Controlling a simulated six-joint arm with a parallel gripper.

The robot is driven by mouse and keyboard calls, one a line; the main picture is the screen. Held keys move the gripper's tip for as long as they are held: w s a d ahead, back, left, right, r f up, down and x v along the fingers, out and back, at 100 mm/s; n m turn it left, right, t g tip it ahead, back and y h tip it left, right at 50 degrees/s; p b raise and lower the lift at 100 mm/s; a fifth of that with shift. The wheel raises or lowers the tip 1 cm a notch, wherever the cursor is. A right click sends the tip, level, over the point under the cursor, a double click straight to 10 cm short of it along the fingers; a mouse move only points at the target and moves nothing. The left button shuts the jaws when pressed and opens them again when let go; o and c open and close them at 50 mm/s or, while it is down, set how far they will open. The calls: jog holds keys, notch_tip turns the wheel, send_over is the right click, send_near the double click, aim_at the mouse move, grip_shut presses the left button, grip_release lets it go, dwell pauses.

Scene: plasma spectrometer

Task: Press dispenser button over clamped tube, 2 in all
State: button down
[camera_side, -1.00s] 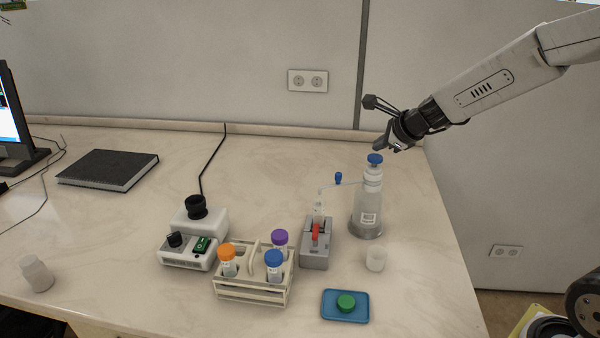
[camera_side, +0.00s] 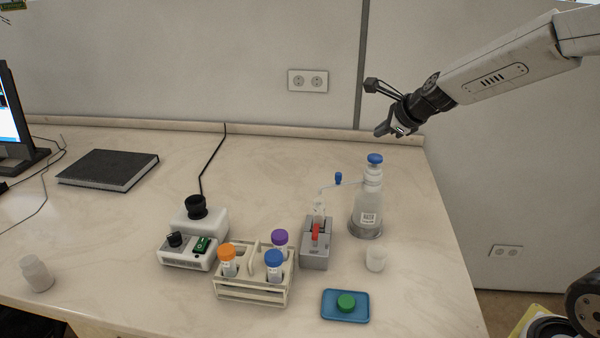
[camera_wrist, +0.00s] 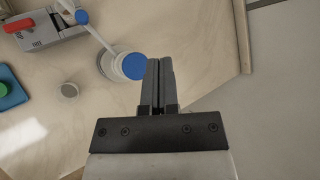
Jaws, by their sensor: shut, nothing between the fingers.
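The dispenser bottle (camera_side: 367,208) stands upright at the right of the table, with a blue button (camera_side: 375,159) on top. The button also shows in the wrist view (camera_wrist: 134,66), just left of my fingertips. The dispenser's thin spout reaches left over the grey clamp (camera_side: 315,254), which has a red lever (camera_side: 316,233). A clear tube (camera_side: 319,211) stands in the clamp under the spout end; its contents are too small to tell. My gripper (camera_side: 379,132) is shut and empty, above the button and apart from it. It also shows in the wrist view (camera_wrist: 159,62).
A rack (camera_side: 252,294) with capped tubes, a white vortex mixer (camera_side: 200,222) and a blue tray (camera_side: 345,318) with a green cap (camera_side: 346,302) stand in front and to the left. A small white cup (camera_side: 375,260) is near the bottle. The wall is behind.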

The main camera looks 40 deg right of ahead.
jog(key=shift+r, duration=0.8)
jog(key=shift+s+a+f+n, duration=0.2)
jog(key=shift+a+f+n, duration=0.05)
jog(key=shift+n, duration=0.05)
jog(key=s+a+f+n+g, duration=0.3)
jog(key=s+a+f+n, duration=0.2)
jog(key=s+n, duration=0.5)
jog(key=s+a+f+n+g, duration=0.3)
jog(key=s+f+n, duration=0.7)
jog(key=n, duration=0.7)
jog(key=a, duration=0.2)
jog(key=shift+a+f+g, duration=0.15)
jog(key=shift+a+g, duration=0.15)
